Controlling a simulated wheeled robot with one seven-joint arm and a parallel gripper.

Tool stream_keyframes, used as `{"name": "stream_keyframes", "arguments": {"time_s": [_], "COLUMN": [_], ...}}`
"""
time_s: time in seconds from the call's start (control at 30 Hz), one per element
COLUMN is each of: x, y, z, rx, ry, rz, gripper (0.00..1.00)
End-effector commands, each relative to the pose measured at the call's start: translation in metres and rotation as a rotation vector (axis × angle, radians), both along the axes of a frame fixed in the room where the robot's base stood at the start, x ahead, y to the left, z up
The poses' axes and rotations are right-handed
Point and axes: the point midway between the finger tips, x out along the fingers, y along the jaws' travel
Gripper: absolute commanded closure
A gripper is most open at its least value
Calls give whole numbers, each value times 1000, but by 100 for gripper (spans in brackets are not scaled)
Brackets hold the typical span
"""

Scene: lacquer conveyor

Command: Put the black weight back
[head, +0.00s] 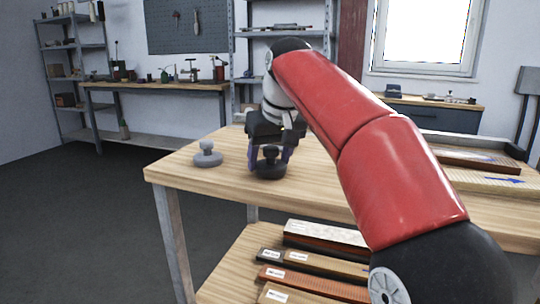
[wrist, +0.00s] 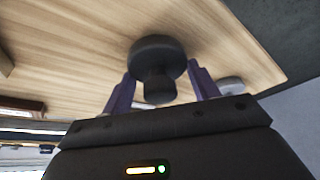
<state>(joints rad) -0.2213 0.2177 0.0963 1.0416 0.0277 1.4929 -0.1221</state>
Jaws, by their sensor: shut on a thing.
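The black weight (head: 270,168) is a dark disc with a knob, at the wooden table's left part in the head view. In the wrist view the black weight (wrist: 157,55) shows between the two purple fingers. My gripper also shows in the wrist view (wrist: 161,85). The weight looks upright, at or just above the tabletop; I cannot tell if it touches. A grey weight (head: 207,156) of similar shape stands on the table to the left, apart from my gripper.
The table (head: 185,171) has bare wood around the weights, with its left edge close to the grey one. Several labelled boxes (head: 312,262) lie on the lower shelf. A workbench (head: 160,86) stands behind.

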Motion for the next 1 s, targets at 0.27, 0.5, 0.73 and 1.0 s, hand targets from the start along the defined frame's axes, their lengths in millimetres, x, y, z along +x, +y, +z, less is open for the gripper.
{"name": "stream_keyframes", "arguments": {"time_s": [0.27, 0.5, 0.73, 1.0], "x": [0, 0, 0, -13], "y": [0, 0, 0, -6], "z": [-4, -4, -3, 34], "rx": [1, 0, 0, 1], "ry": [-2, -1, 1, -5], "rz": [0, 0, 0, 0], "gripper": [38, 15, 15, 15]}}
